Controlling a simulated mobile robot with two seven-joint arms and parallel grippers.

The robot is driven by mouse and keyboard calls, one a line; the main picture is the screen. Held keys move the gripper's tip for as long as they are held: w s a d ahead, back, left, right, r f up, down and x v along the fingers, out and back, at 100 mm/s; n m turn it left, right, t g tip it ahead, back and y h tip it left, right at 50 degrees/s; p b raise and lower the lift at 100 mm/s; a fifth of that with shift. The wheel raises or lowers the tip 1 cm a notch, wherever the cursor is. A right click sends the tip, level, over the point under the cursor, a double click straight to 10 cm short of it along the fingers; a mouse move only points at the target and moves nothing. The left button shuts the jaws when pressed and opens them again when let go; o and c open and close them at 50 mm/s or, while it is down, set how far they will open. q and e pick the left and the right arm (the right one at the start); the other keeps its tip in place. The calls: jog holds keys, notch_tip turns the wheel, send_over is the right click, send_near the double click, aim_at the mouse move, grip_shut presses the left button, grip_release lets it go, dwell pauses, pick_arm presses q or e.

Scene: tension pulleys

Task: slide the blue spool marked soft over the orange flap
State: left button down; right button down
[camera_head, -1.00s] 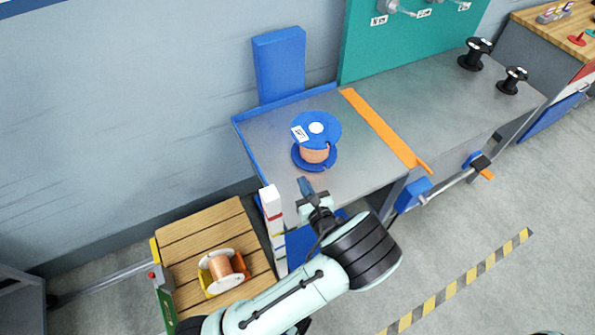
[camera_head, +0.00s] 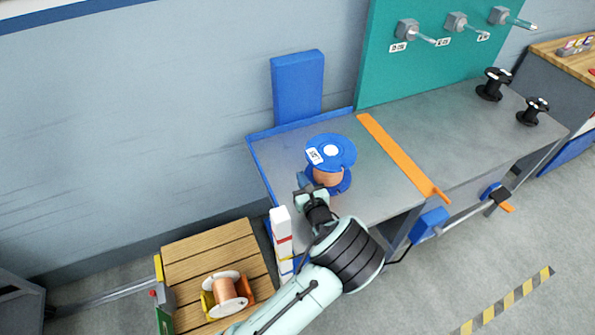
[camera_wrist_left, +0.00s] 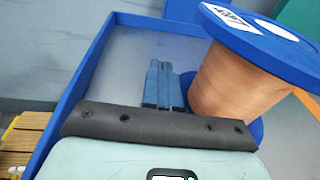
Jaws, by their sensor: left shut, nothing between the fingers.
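The blue spool (camera_head: 331,151) has copper-coloured winding and a white label on its top flange. It stands upright on the metal bench, left of the orange flap (camera_head: 400,157). The flap is a long strip running across the bench top from the back to the front edge. My left gripper (camera_head: 304,182) is shut and empty, at the left front side of the spool. In the left wrist view the closed blue fingers (camera_wrist_left: 163,85) are just left of the spool's winding (camera_wrist_left: 235,85); I cannot tell whether they touch. My right gripper is out of view.
A blue rim (camera_head: 262,172) edges the bench's left and back sides. A wooden pallet (camera_head: 205,250) with a white-flanged copper spool (camera_head: 227,291) is at lower left. Bench right of the flap is clear (camera_head: 440,135) up to two black spools (camera_head: 493,84). A teal panel stands behind.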

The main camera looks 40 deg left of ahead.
pick_arm(q)
jog(key=x, duration=0.4)
jog(key=shift+a+b, duration=0.15)
jog(key=shift+b, duration=0.25)
jog(key=shift+w+a, duration=0.25)
jog(key=shift+w, duration=0.3)
jog(key=shift+w+d, duration=0.6)
jog(key=shift+w, duration=0.5)
jog(key=shift+w+d, duration=0.6)
jog(key=shift+w, duration=0.5)
jog(key=shift+w+d, duration=0.6)
jog(key=shift+w, duration=0.55)
jog(key=shift+w+d, duration=1.95)
jog(key=shift+w, duration=0.2)
jog(key=shift+w+d+b, duration=0.5)
jog(key=shift+w+d, duration=0.4)
jog(key=shift+w, duration=0.05)
